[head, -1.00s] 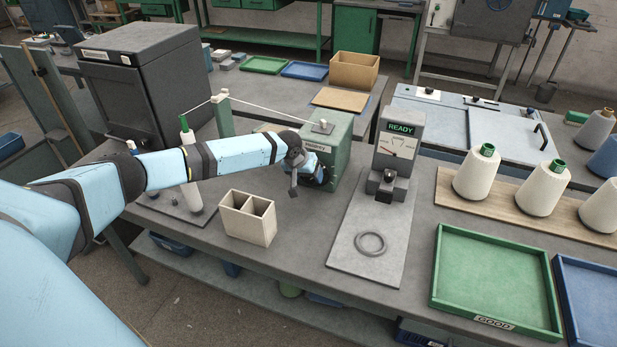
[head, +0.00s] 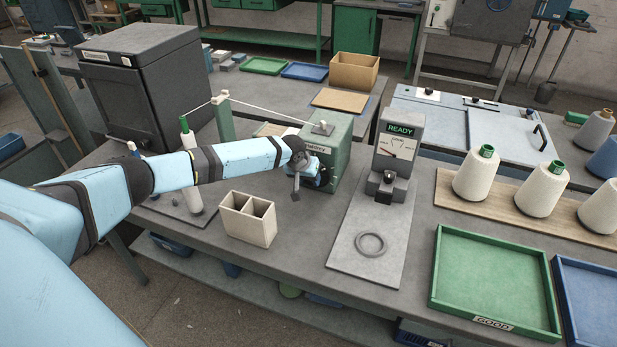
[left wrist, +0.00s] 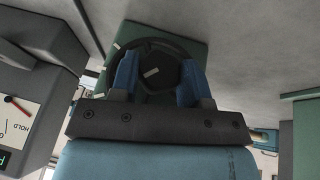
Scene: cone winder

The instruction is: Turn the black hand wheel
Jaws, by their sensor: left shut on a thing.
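The black hand wheel (left wrist: 150,72) sits on the front face of the green winder box (head: 345,152). In the left wrist view its dark rim and hub show between my blue fingers, and a pale mark shows on the hub. My left gripper (left wrist: 158,84) is shut on the wheel, one finger on each side. In the head view my left gripper (head: 318,176) is at the box's front, and my wrist and fingers hide most of the wheel. My right gripper is in neither view.
A two-compartment beige bin (head: 247,218) stands in front of my left forearm. A grey gauge stand (head: 398,140) reading READY stands to the right, with a ring (head: 370,243) on its plate.

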